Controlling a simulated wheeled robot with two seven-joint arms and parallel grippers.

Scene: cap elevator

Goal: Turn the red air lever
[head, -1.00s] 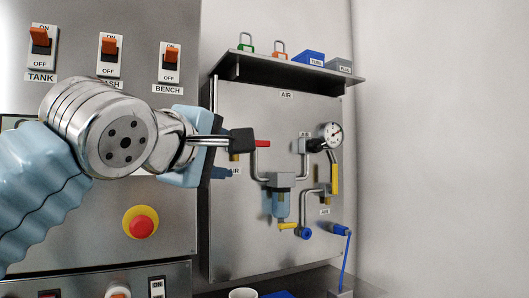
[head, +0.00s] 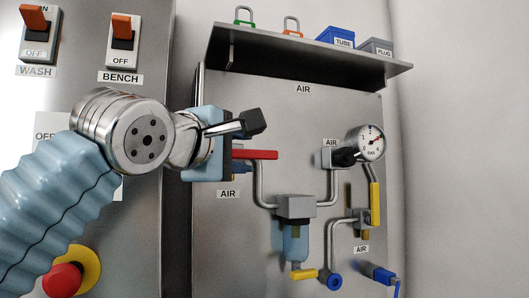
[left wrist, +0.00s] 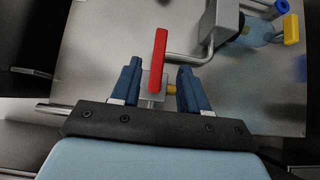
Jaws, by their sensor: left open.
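The red air lever (head: 258,154) lies level on the panel in the head view, its free end pointing right. It also shows in the left wrist view (left wrist: 159,58), standing between the fingertips. My left gripper (head: 241,145) is at the lever's left, pivot end. In the left wrist view the gripper (left wrist: 158,82) is open, with one dark blue finger on each side of the lever's base and valve block. Gaps show between the fingers and the lever. The gripper partly hides the valve in the head view. My right gripper is not in view.
Grey pipes lead from the valve to a filter bowl (head: 295,240). A pressure gauge (head: 370,142) and yellow lever (head: 375,203) are farther right. A shelf (head: 300,60) juts out above. A red emergency button (head: 63,280) is at lower left.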

